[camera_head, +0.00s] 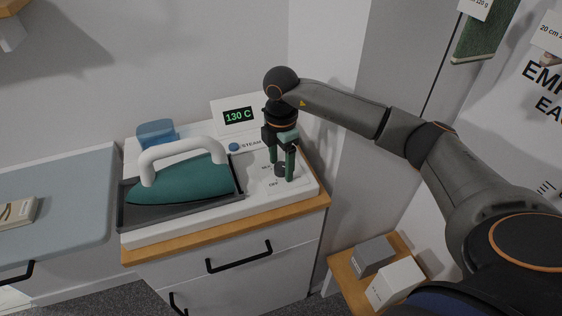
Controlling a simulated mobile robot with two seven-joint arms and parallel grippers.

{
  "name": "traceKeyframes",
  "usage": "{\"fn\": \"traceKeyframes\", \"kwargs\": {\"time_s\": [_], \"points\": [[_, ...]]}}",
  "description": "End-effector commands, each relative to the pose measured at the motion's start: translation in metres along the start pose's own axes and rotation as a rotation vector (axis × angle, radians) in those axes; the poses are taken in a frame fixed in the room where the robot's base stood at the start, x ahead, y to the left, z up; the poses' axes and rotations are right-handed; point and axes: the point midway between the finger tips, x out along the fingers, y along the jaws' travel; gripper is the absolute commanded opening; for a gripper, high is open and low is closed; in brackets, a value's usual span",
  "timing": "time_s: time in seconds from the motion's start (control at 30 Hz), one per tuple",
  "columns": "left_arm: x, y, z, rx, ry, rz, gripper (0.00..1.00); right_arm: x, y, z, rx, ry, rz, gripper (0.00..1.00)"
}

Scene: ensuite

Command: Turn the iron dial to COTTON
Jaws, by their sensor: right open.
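The teal iron (180,180) with a white handle rests in a dark tray on the white ironing station (205,214). The small dark dial (281,170) is at the station's right side, and its printed labels are partly hidden. The display (238,116) reads 130 C. My right gripper (284,169) points down over the dial, its two green fingers apart on either side of it. I cannot tell whether the fingers touch the dial or where its pointer stands. My left gripper is out of view.
A blue button (234,146) marked STEAM is left of the gripper. A blue translucent tank (157,132) stands behind the iron. The station is on a white drawer cabinet (245,250). Grey and white boxes (396,284) sit on a low wooden stand at lower right.

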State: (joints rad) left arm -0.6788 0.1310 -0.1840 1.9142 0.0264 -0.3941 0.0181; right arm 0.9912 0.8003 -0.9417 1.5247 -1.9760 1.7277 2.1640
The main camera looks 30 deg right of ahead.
Motion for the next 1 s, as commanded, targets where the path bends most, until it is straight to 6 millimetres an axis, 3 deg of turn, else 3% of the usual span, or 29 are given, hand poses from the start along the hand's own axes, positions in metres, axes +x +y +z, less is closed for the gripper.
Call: {"fn": "traceKeyframes", "kwargs": {"time_s": [0.17,0.5,0.7,1.0], "points": [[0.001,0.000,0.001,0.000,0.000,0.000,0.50,-0.013,0.001,0.000,0.000,0.001,0.003,0.74],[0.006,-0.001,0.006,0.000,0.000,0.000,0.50,-0.084,0.001,0.000,0.000,0.001,0.006,0.74],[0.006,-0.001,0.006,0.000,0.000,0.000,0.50,-0.116,0.001,0.000,0.001,0.000,0.003,0.74],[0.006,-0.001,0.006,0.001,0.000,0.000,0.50,-0.126,0.000,0.000,0.000,0.000,0.000,0.74]]}}
